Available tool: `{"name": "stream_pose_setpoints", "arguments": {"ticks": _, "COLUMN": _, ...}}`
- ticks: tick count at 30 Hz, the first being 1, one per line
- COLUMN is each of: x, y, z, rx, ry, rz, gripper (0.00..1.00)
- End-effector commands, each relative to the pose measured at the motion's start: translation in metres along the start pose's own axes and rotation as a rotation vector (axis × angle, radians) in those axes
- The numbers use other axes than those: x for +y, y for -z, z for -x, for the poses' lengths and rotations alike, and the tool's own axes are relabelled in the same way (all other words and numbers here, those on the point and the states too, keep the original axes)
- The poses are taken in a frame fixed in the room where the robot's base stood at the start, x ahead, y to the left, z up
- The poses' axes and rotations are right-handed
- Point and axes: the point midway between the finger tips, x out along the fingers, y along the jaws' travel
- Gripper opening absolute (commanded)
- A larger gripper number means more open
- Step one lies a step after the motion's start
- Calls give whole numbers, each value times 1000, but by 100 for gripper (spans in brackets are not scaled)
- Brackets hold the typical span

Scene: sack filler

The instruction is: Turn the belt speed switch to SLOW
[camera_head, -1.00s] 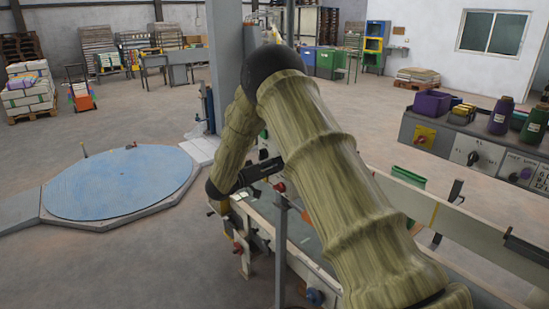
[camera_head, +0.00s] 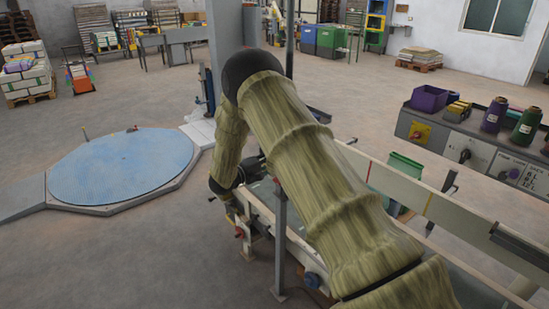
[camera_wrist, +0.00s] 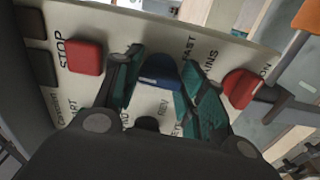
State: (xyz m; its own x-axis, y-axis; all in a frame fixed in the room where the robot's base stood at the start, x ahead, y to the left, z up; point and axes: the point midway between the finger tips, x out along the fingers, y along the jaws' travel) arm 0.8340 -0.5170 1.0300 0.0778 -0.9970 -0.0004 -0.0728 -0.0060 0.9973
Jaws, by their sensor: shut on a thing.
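The wrist view shows a tilted pale control panel (camera_wrist: 100,22) with printed labels. A blue switch knob (camera_wrist: 158,80) sits on it between my fingers, with FAST printed to its upper right and REV below it. SLOW is not readable. My gripper (camera_wrist: 160,62) is shut on the blue switch knob, one teal-padded finger on each side. The fingers cover parts of the panel and its lettering. In the head view the knob is hidden, and my arm covers much of the machine.
A red STOP button (camera_wrist: 84,57) is close left of my fingers; a red knob (camera_wrist: 240,88) by MAINS ON is close right.

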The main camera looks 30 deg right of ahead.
Motion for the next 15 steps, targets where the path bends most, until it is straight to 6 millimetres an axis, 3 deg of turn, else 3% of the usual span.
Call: {"name": "stream_pose_setpoints", "arguments": {"ticks": 15, "x": 0, "y": 1, "z": 1, "rx": 2, "ry": 0, "rz": 89, "gripper": 17}}
